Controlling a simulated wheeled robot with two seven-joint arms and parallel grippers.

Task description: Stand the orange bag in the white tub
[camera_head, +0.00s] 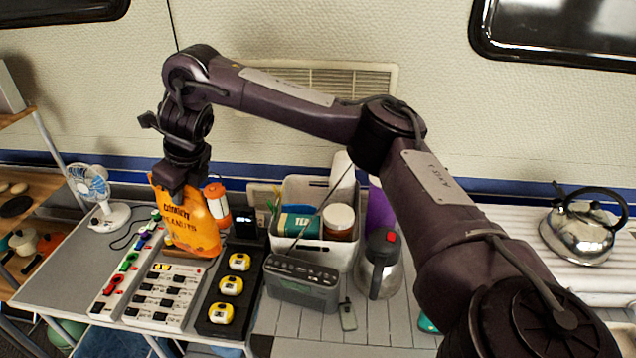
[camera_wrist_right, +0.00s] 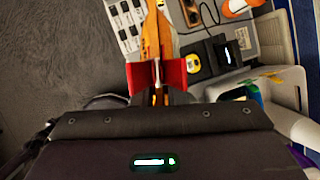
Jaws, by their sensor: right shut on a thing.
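My right gripper (camera_head: 178,185) is shut on the top of the orange bag (camera_head: 190,225), left of the tub, and holds it upright. In the right wrist view the bag (camera_wrist_right: 153,42) shows edge-on between the red fingers of the gripper (camera_wrist_right: 157,77). Whether the bag's bottom touches the table is hard to tell. The white tub (camera_head: 341,256) stands at the middle of the table, right of the bag. It holds a teal tea box, a brown-lidded jar and other upright items. Its wall also shows in the right wrist view (camera_wrist_right: 296,82). My left gripper is not in view.
A grey radio (camera_head: 302,285) and a steel jug (camera_head: 378,268) stand in front of the tub. An orange-and-white bottle (camera_head: 218,205) and a black device (camera_head: 245,226) stand between bag and tub. A fan (camera_head: 104,212) stands left. Yellow tape measures (camera_head: 231,286) lie in a black tray.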

